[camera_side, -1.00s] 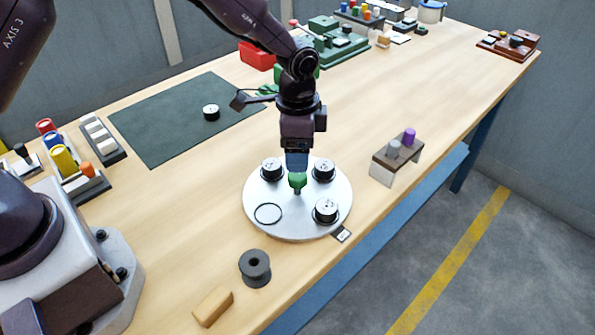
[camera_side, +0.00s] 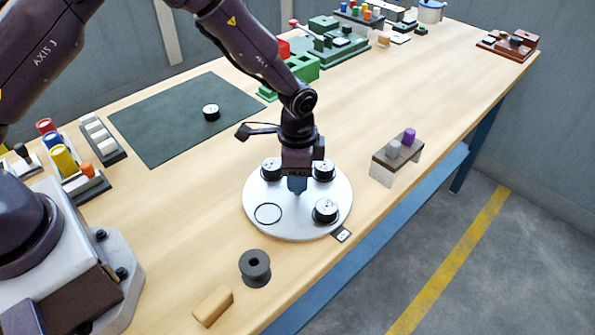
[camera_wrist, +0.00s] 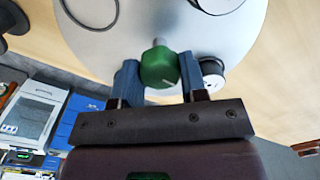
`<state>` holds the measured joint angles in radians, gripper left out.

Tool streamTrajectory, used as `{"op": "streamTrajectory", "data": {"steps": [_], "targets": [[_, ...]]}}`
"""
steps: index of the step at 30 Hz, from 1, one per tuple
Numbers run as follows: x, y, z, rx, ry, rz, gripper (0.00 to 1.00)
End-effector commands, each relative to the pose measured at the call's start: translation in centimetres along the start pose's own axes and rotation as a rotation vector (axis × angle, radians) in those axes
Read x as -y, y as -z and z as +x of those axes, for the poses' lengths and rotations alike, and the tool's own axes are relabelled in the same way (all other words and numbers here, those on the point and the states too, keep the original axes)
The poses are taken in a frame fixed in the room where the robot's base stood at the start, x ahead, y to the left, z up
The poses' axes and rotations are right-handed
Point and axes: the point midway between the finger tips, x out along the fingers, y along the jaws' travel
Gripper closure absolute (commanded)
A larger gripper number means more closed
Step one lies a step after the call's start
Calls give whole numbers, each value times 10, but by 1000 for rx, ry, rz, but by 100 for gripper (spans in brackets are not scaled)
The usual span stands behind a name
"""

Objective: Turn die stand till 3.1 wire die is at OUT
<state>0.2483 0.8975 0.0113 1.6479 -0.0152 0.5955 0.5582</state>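The die stand (camera_side: 296,222) is a round pale plate with three dark dies with white tops: back left (camera_side: 270,168), back right (camera_side: 323,170) and front right (camera_side: 326,211). Their numbers are too small to read. An empty black ring (camera_side: 268,214) marks the front-left place. The small OUT tag (camera_side: 342,235) lies by the front-right die; its lettering is not legible. My gripper (camera_side: 297,187) is low over the plate's centre. In the wrist view my open gripper (camera_wrist: 160,76) has one finger either side of the green knob (camera_wrist: 157,65); contact is unclear.
Another white-topped die (camera_side: 211,112) lies on the dark green mat (camera_side: 170,120).

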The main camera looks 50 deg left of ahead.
Motion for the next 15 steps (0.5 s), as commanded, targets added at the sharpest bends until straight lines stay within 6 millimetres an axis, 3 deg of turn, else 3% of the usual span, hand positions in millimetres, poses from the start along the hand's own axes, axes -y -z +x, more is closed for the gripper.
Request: {"op": "streamTrajectory", "data": {"steps": [15], "targets": [[0,0,0,1,-1,58,100]]}}
